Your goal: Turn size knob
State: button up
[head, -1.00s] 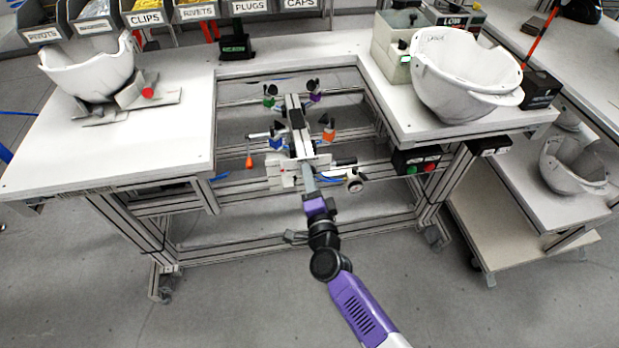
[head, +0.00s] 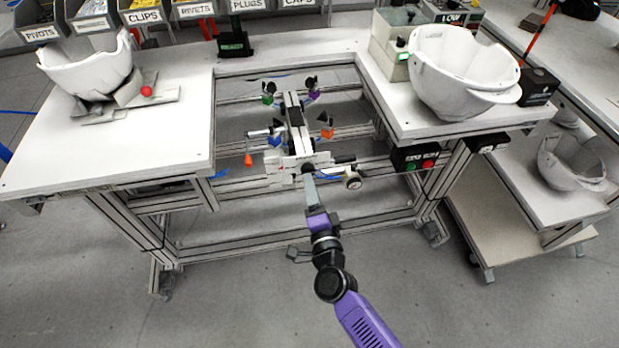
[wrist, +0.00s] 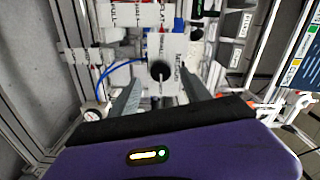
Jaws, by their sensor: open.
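The size knob is a round black knob (wrist: 159,70) on the white front block of the fixture, seen in the wrist view. It also shows small and dark in the head view (head: 308,168). My gripper (wrist: 158,80) is open, with one grey finger on each side of the knob in the picture. I cannot tell whether the fingers touch it or how deep they reach. In the head view my gripper (head: 310,178) points at the fixture's front end. Printed labels (wrist: 158,14) surround the knob, mostly too small to read.
The fixture (head: 296,135), with coloured clamps, sits in the gap of a white U-shaped bench (head: 180,150). A round dial (head: 352,180) is right of my gripper. White helmet shells stand on the left (head: 90,68) and right (head: 462,75) bench wings. A button box (head: 415,157) hangs at right.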

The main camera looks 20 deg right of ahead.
jog(key=shift+s+a, duration=0.15)
jog(key=shift+s, duration=0.6)
jog(key=shift+s+a, duration=0.1)
jog(key=shift+s, duration=0.6)
